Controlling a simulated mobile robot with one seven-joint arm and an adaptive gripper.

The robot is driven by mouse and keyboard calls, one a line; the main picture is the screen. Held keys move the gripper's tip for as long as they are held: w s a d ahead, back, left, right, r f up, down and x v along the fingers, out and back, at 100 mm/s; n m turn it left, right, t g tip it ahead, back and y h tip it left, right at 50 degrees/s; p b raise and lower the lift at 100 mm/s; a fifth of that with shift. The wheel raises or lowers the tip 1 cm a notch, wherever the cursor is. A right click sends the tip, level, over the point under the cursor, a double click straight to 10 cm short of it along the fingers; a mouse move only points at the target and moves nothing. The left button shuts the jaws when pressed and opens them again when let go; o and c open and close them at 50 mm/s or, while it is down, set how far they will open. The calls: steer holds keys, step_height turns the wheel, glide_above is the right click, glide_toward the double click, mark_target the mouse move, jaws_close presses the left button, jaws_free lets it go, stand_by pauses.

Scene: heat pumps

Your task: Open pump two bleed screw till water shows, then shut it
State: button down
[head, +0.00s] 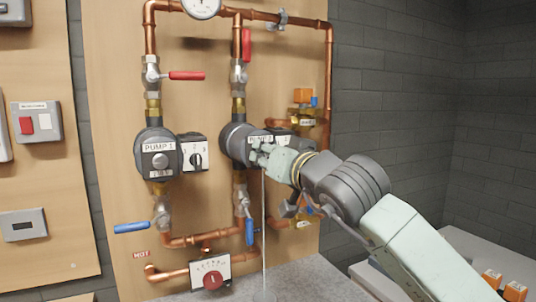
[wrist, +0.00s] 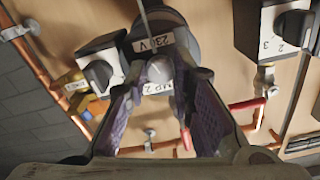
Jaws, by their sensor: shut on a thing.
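Pump two (head: 235,143) is the dark round pump on the middle copper pipe in the head view, its face partly hidden by my gripper (head: 262,154). In the wrist view, the picture is upside down and pump two's bleed screw (wrist: 159,69) is a pale round knob in the middle of its face, by the "230 V" label (wrist: 152,43). My gripper (wrist: 160,72) is shut on the bleed screw, a fingertip on each side. A thin stream of water (head: 264,225) falls from the screw to the grey surface below; it also shows in the wrist view (wrist: 145,18).
Pump one (head: 158,154) with its dial box (head: 194,152) stands to the left. Red-handled valves (head: 187,75) sit above and blue-handled valves (head: 131,227) below. An orange-capped fitting (head: 303,96) is close to the right. A red-knobbed box (head: 211,272) is low down.

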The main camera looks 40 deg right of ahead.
steer(key=shift+b, duration=0.4)
steer(key=m+b, duration=0.1)
steer(key=b, duration=0.1)
steer(key=m+b, duration=0.1)
steer(key=b, duration=0.1)
steer(key=shift+f+m, duration=0.25)
steer(key=shift+m, duration=0.15)
steer(key=m+b, duration=0.3)
steer(key=b, duration=0.1)
steer(key=shift+m, duration=0.3)
steer(key=m+b, duration=0.3)
steer(key=m, duration=0.2)
steer(key=m+b, duration=0.3)
steer(key=m, duration=0.2)
steer(key=m+b, duration=0.3)
steer(key=m, duration=0.2)
steer(key=shift+r, duration=0.35)
steer(key=c, duration=1.4)
jaws_free()
steer(key=shift+f, duration=0.1)
